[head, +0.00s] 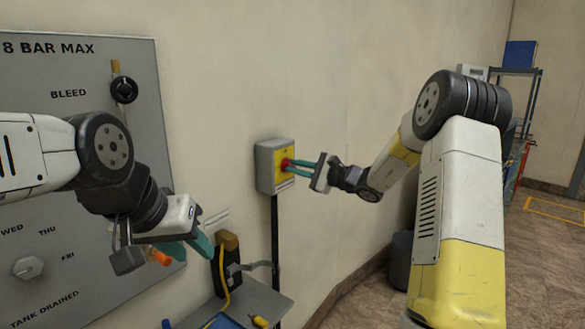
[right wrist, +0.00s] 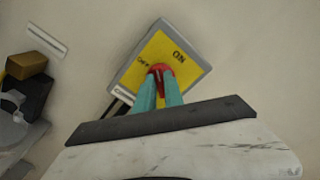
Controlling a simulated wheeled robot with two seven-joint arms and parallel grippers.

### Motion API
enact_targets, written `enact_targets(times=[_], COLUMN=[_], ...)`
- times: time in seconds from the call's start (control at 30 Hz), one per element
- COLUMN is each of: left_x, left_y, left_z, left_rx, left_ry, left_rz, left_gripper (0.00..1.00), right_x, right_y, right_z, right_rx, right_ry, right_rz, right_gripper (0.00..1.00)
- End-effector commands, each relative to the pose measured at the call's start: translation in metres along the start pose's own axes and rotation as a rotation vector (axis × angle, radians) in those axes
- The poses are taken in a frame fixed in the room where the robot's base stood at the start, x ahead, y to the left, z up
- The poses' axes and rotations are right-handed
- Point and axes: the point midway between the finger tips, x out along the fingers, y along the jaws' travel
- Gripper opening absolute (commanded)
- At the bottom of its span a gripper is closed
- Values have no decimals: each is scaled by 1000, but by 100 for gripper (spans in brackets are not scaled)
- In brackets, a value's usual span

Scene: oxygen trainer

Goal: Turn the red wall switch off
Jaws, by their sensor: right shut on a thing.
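The red wall switch (head: 286,164) is a red knob on a yellow plate in a grey box (head: 265,168) on the wall. In the right wrist view the red knob (right wrist: 160,72) lies at the lower part of the yellow plate (right wrist: 150,55), which carries the words ON and OFF and looks tilted. My right gripper (head: 291,168) is shut on the red knob, with a teal finger on each side. The fingers partly hide the knob, so its exact setting is unclear. My left gripper (head: 186,248) hangs in front of the grey panel, its teal fingertips apart and apparently empty.
A grey panel (head: 60,200) with labels and a black bleed knob (head: 124,90) fills the left. A small grey shelf (head: 262,300) with a yellow hose is below the switch box. A dark bin (head: 401,258) and a rack (head: 515,110) stand right; the floor there is open.

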Motion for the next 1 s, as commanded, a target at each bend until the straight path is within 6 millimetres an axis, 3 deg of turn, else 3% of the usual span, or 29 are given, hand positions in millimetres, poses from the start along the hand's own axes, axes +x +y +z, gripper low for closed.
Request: enact_targets(times=[0.5, 1.0], left_x=[0, 0], left_y=[0, 0], left_z=[0, 0], left_rx=[0, 0], left_ry=[0, 0], left_rz=[0, 0], left_gripper=[36, 36], right_x=[-1, -1], right_y=[3, 4], right_z=[-1, -2], right_rx=[-448, -638], right_ry=[1, 1], right_rz=[1, 2], right_gripper=[0, 0])
